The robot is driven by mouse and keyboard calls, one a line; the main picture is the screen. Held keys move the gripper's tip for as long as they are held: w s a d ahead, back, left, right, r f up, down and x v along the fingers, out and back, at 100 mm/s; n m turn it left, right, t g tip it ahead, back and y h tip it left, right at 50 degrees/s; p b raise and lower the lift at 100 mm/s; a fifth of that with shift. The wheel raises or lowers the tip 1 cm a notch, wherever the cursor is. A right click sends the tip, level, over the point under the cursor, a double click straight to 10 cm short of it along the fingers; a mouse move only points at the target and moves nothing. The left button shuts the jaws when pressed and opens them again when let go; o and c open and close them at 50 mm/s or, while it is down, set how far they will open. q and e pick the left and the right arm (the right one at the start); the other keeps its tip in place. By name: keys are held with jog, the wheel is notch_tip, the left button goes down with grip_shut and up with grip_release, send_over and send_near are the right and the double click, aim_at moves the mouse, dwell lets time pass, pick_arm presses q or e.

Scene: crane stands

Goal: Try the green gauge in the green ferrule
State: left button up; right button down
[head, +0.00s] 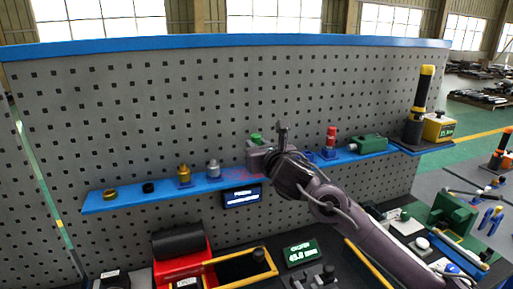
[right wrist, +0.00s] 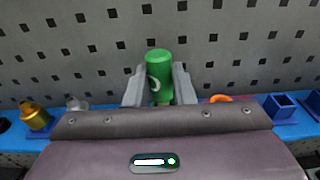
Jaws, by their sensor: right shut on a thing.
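My right gripper (head: 268,150) is at the blue shelf, in front of the pegboard. It is shut on the green gauge (right wrist: 159,66), an upright green cylinder with a pale mark, which stands between the two grey fingers in the right wrist view. In the head view only the green top of the gauge (head: 256,136) shows; its lower end is hidden behind the gripper. A green block with a rounded nose (head: 368,143) lies on the shelf to the right; I cannot tell whether it is the green ferrule. My left gripper is not in view.
The blue shelf (head: 130,202) also bears a brass ring (head: 110,194), a black ring (head: 148,187), a gold piece (head: 184,174), a silver piece (head: 213,168) and a red piece (head: 331,136). An empty blue square holder (right wrist: 280,106) is right of the gripper. A yellow-black post (head: 418,105) stands far right.

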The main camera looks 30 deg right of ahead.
notch_tip(320, 180, up, 7)
jog(key=p, duration=0.4)
jog(key=shift+f+p, duration=0.2)
jog(key=shift+p, duration=0.2)
jog(key=shift+f, duration=0.15)
dwell(0.4)
